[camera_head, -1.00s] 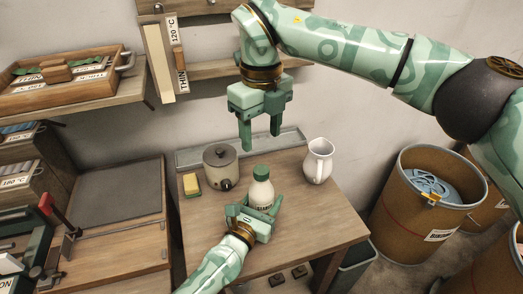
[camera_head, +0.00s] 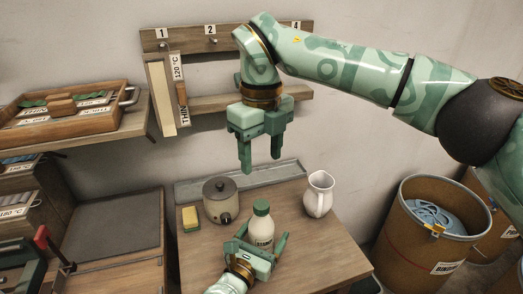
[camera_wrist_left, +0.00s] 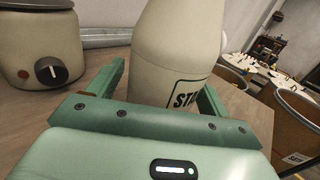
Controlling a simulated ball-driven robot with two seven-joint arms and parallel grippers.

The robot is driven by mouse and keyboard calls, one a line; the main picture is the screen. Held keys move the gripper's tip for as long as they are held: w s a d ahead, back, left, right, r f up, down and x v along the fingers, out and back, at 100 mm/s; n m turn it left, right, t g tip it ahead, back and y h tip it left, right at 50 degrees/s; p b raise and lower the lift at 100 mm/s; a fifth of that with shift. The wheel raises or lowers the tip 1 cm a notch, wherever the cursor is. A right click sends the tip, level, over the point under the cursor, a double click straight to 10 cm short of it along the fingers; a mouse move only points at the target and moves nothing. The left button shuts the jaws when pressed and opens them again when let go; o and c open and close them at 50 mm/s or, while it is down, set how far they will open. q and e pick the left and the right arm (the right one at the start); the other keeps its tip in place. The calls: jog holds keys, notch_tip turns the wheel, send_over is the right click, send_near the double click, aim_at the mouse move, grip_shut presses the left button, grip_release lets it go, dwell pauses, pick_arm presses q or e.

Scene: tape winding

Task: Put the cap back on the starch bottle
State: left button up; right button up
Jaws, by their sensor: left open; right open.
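The starch bottle (camera_head: 262,228) stands upright on the wooden table, cream-coloured, with a green cap (camera_head: 261,207) seated on its neck. My left gripper (camera_head: 261,237) is open, low down, with a finger on either side of the bottle. In the left wrist view the bottle's body (camera_wrist_left: 176,50) rises between the two green fingers, its label partly hidden behind the gripper; its top is out of that view. I cannot tell whether a finger touches it. My right gripper (camera_head: 260,168) is open and empty, pointing down above the back of the table, higher than the cap.
A grey pot (camera_head: 220,207) with a knob and a yellow sponge (camera_head: 190,218) stand left of the bottle. A white pitcher (camera_head: 319,195) stands to the right. A grey tray (camera_head: 240,179) runs along the table's back edge. The table's right front is clear. A bin (camera_head: 425,240) stands right.

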pick_arm(q)
jog(key=shift+s+a, duration=0.25)
jog(key=shift+s, duration=0.15)
jog(key=p+v, duration=0.1)
jog(key=v, duration=1.4)
jog(key=shift+s, duration=0.15)
